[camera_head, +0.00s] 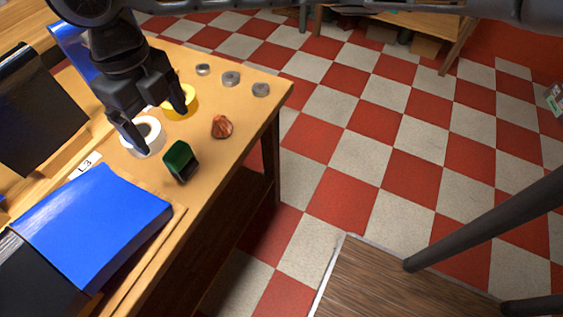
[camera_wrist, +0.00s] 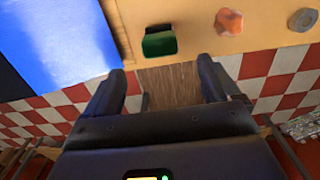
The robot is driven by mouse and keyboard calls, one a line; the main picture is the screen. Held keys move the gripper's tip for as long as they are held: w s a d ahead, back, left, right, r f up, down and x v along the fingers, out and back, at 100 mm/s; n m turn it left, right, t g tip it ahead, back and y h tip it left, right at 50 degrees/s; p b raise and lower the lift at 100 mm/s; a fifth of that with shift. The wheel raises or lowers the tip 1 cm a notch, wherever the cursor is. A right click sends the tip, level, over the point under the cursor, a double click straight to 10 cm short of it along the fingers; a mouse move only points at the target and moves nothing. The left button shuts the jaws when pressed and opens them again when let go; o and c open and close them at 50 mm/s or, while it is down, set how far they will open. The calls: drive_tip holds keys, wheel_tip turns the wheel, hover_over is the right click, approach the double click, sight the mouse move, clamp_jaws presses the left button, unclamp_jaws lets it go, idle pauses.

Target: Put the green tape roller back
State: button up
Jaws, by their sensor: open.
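The green tape roller (camera_head: 180,161) is a small green and dark block on the wooden table, near its right edge. It also shows in the wrist view (camera_wrist: 160,42), beyond the fingertips and roughly centred between them. My gripper (camera_head: 161,122) is open and empty, and appears above the table beside the roller. In the wrist view its two fingers (camera_wrist: 163,72) are spread with nothing between them. A white tape roll (camera_head: 145,137) and a yellow tape roll (camera_head: 180,104) are partly hidden behind the fingers in the head view.
A blue binder (camera_head: 95,222) lies at the table's near left, by a label reading L3 (camera_head: 87,165). A reddish-brown lump (camera_head: 222,127) sits right of the roller. Several grey round pieces (camera_head: 231,78) line the far side. Checkered floor lies beyond the table edge.

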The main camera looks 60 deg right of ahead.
drive_tip(key=a+r+m+t+y, duration=0.3)
drive_tip(key=a+m+y, duration=0.1)
drive_tip(key=a, duration=0.5)
drive_tip(key=w+a+r+m+t+y, duration=0.1)
drive_tip(key=a+r+m+t+y, duration=0.25)
drive_tip(key=a, duration=0.55)
drive_tip(key=a+r+m+t+y, duration=0.25)
drive_tip(key=a+m+y, duration=0.25)
drive_tip(key=a, duration=0.4)
drive_tip(key=s+d+f+m+t+h, duration=0.7)
drive_tip(key=s+d+f+m+h, duration=0.6)
drive_tip(key=m, duration=0.9)
drive_tip(key=s+d, duration=0.7)
drive_tip(key=s, duration=0.3)
drive_tip(key=s+d+m+g, duration=0.1)
drive_tip(key=s+d, duration=0.6)
drive_tip(key=s, duration=0.4)
drive_tip(key=shift+s+r, duration=0.2)
drive_tip(key=shift+r, duration=0.25)
